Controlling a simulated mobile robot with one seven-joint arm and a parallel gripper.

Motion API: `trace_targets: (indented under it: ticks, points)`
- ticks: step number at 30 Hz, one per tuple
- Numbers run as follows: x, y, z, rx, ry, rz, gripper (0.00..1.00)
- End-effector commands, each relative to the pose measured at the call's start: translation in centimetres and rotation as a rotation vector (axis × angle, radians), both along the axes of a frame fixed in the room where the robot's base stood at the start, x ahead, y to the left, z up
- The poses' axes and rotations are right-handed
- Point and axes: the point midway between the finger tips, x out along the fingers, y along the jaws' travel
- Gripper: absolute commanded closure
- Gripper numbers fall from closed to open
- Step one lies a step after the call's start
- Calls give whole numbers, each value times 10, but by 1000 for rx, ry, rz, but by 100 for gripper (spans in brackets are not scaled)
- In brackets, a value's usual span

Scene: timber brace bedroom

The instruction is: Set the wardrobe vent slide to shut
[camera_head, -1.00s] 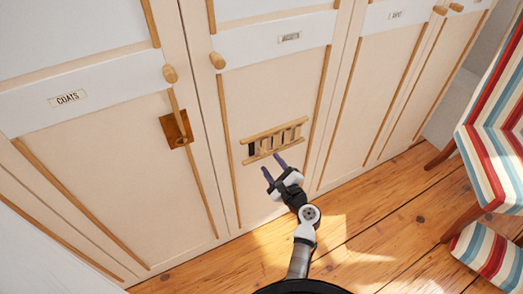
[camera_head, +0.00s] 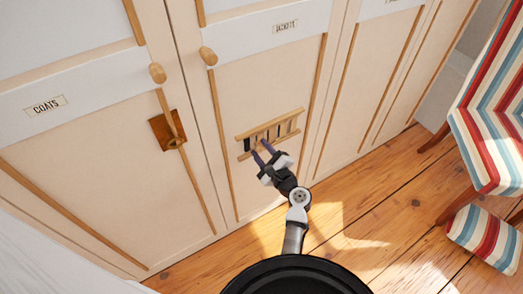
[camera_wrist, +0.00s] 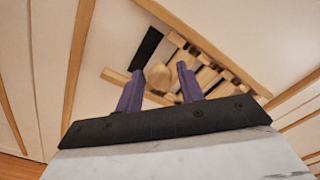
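The wardrobe vent slide (camera_head: 284,128) is a slatted wooden piece between two wooden rails, low on the wardrobe door (camera_head: 262,95). A dark opening (camera_head: 247,145) shows at its left end, with narrower dark gaps between the slats. In the wrist view the dark opening (camera_wrist: 147,47) and the slats (camera_wrist: 205,72) lie beyond my fingers. A round wooden knob (camera_wrist: 158,75) shows between the fingers. My gripper (camera_head: 262,148) is open, its purple fingertips in front of the lower rail; it also shows in the wrist view (camera_wrist: 159,78). I cannot tell whether the fingers touch the knob.
The COATS door (camera_head: 90,150), with a brass latch plate (camera_head: 162,129), is to the left. Round wooden door knobs (camera_head: 208,54) stick out above. A striped chair (camera_head: 490,125) and striped stool (camera_head: 486,240) stand at right. The wooden floor (camera_head: 385,215) between is clear.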

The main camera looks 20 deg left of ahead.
Motion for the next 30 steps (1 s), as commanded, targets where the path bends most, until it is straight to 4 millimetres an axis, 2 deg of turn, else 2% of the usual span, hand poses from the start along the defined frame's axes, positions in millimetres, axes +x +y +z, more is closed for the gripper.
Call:
trace_targets:
  ticks: [1,8,16,24,30]
  points:
    - [0,0,0,0,0,0,69]
    - [0,0,0,0,0,0,99]
    - [-4,3,0,0,1,2,100]
    - [-34,27,0,-1,2,4,100]
    - [-34,27,0,0,0,3,100]
